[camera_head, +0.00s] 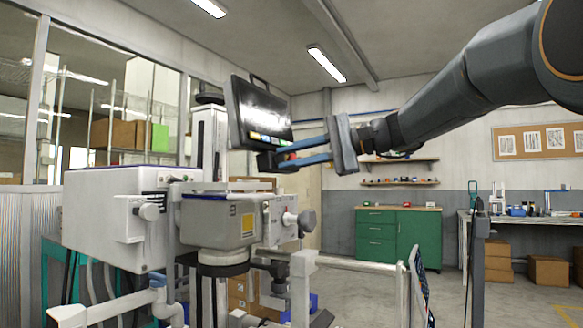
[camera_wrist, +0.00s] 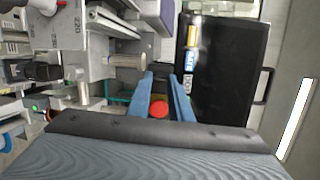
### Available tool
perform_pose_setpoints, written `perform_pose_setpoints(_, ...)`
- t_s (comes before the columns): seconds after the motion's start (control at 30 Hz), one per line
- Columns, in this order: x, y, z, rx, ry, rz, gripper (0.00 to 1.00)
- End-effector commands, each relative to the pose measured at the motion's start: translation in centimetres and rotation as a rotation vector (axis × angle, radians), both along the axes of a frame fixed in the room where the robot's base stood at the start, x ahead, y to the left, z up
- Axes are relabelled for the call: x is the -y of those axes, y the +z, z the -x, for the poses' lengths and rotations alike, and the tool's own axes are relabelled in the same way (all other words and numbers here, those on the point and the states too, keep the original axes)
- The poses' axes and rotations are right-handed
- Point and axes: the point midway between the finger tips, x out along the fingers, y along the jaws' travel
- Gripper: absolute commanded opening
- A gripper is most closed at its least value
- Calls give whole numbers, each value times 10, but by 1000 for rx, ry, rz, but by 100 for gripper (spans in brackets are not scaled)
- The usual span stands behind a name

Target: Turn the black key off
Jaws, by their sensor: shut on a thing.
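My gripper (camera_head: 270,161) reaches in from the right, with its two blue fingers just below the monitor (camera_head: 262,113) on the machine. The fingertips are at a small black box (camera_head: 265,162) under the screen. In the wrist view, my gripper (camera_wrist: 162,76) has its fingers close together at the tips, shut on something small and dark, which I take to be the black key. The key itself is mostly hidden between the tips, and its turn angle cannot be made out. A round red button (camera_wrist: 159,109) shows between the fingers, nearer the palm.
The grey-white machine body (camera_head: 125,215) stands left of and below my gripper, with knobs and pipes. The monitor's dark panel (camera_wrist: 222,68) is close to the right finger in the wrist view. A green cabinet (camera_head: 398,234) and a workbench (camera_head: 520,216) stand far behind.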

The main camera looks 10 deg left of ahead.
Motion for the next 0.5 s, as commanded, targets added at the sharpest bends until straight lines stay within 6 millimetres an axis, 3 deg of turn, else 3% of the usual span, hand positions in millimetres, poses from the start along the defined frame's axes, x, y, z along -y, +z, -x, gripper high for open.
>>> perform_pose_setpoints(0.5, 0, 0, 0, 92, 22, 34, 0)
